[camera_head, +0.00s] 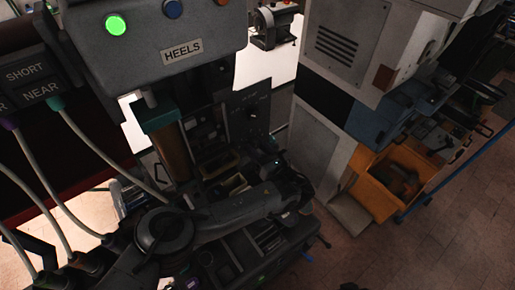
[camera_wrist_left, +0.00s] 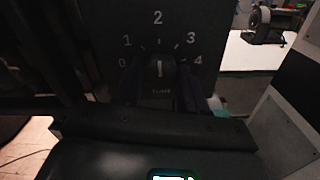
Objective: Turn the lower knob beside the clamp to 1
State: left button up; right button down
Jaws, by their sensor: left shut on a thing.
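The left wrist view shows a dark dial panel (camera_wrist_left: 190,25) with white marks 0 to 4 in an arc. A dark knob (camera_wrist_left: 160,69) sits at its centre, and its light pointer line stands about upright, toward the 2. A label below the knob is too dark to read. My left gripper (camera_wrist_left: 160,88) is shut on this knob, with its fingers on either side. In the head view my left arm reaches right across the press, and my left gripper (camera_head: 270,164) is at the machine, its fingertips hard to make out. My right gripper is not in view.
The press head (camera_head: 150,40) with a HEELS label and a lit green button stands above left. Cables hang from a box (camera_head: 30,85) marked SHORT and NEAR. An orange bin (camera_head: 375,205) stands at right. The tiled floor at lower right is clear.

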pick_arm(q)
jog(key=shift+c, duration=0.6)
jog(key=shift+f+n+b, duration=0.1)
jog(key=shift+n+b, duration=0.3)
jog(key=n+b, duration=0.2)
jog(key=shift+f+n, duration=0.1)
jog(key=shift+n, duration=0.3)
jog(key=n+b, duration=0.2)
jog(key=b, duration=0.1)
jog(key=shift+n, duration=0.3)
jog(key=shift+r+n+b, duration=0.2)
jog(key=shift+n+b, duration=0.4)
jog(key=shift+n, duration=0.2)
jog(key=o, duration=1.1)
jog(key=shift+c, duration=0.2)
